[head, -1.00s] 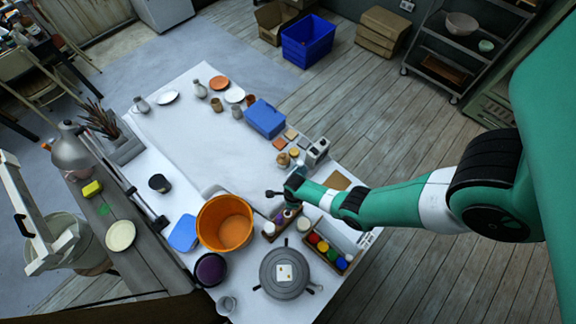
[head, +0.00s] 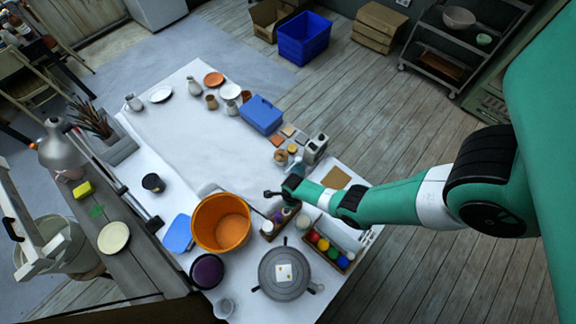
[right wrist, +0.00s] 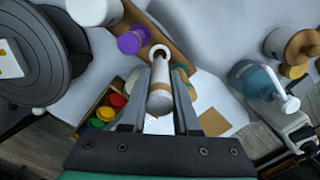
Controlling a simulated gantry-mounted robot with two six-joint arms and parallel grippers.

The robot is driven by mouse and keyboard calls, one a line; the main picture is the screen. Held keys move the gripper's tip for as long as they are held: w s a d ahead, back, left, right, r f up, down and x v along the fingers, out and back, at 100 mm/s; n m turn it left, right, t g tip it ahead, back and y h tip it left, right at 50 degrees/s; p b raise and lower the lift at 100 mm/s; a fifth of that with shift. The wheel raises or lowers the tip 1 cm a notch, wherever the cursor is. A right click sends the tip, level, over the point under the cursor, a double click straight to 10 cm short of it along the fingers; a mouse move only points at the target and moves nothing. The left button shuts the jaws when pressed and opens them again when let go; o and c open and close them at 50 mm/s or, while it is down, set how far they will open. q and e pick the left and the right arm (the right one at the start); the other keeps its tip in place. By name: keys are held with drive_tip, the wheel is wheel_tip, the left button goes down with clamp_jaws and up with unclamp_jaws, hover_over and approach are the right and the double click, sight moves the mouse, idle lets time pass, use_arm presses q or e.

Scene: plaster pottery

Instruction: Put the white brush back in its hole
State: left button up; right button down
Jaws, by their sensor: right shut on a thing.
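The white brush (right wrist: 160,98) is held between the fingers of my right gripper (right wrist: 160,118) in the right wrist view. Its far end points toward the small wooden holder (right wrist: 177,40) and overlaps a dark round opening in the picture. I cannot tell whether the end is inside the hole or just above it. In the head view my right gripper (head: 275,193) is above the holder (head: 270,236); the brush is not clear there. My left gripper is not in view.
An orange bucket (head: 205,238) stands left of the holder, and a grey round pot (head: 288,285) below it. A tray of paint jars (head: 345,262) is to the right. A teal bottle (right wrist: 250,78) stands nearby. The white table's middle (head: 195,150) is clear.

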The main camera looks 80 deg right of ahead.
drive_tip(key=shift+f+b, duration=2.05)
drive_tip(key=shift+f, duration=0.15)
drive_tip(key=shift+f+b, duration=0.3)
drive_tip(key=c, duration=0.6)
unclamp_jaws()
drive_tip(key=r+p, duration=0.7)
drive_tip(key=shift+s+r+p, duration=0.35)
drive_tip(key=shift+p, duration=0.05)
drive_tip(key=shift+f, duration=0.1)
